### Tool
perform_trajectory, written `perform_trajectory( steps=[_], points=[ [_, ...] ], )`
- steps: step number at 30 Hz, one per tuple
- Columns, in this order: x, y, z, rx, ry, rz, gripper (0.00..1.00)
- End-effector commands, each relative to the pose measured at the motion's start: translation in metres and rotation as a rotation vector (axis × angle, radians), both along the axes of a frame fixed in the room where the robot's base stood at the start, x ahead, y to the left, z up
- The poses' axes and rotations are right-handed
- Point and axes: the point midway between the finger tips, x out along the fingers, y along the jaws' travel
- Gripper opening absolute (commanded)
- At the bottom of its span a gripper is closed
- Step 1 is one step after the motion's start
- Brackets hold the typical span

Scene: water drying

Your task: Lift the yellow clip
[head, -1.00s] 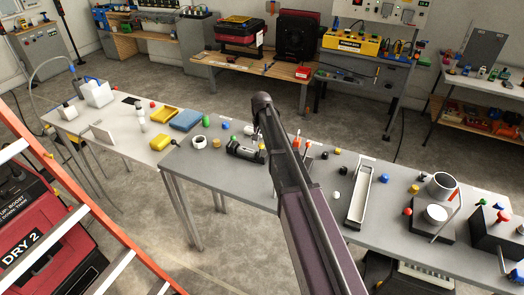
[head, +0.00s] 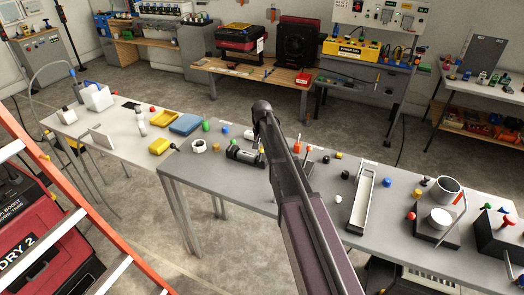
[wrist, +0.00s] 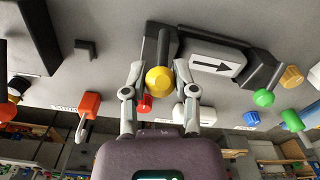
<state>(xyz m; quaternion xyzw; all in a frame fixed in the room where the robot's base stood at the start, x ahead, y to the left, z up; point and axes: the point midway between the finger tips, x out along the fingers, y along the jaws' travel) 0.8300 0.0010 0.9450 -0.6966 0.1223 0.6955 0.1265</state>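In the wrist view, a yellow round-ended piece (wrist: 159,80), which I take for the yellow clip, sits between the two fingers of my gripper (wrist: 159,72). A dark bar lies directly behind it, beside a black device with a white arrow label (wrist: 215,65). The fingers are apart, one on each side of the yellow piece, with narrow gaps visible. I cannot tell its exact depth between them. In the head view, my arm hides the yellow piece and my fingertips; the black device (head: 245,153) shows left of the arm on the grey table (head: 215,180).
Close by in the wrist view are an orange clip-like piece (wrist: 87,108), a green knob (wrist: 263,97) and an orange-yellow knob (wrist: 291,76). In the head view, a metal tray (head: 361,200) stands right of my arm. An orange-railed ladder (head: 75,210) stands at left.

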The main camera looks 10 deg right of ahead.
Motion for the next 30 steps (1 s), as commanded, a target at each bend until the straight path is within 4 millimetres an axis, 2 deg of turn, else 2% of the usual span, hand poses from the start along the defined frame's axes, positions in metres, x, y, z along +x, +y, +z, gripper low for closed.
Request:
perform_trajectory(
  steps=[1,2,11,30],
  points=[
    [0.0,0.0,0.0,0.0,0.0,0.0,0.05],
    [0.0,0.0,0.0,0.0,0.0,0.0,0.0],
    [-0.004,0.001,0.0,-0.018,-0.022,0.0,0.0],
    [-0.021,0.012,0.003,-0.27,-0.367,-0.001,0.0]
  ],
)
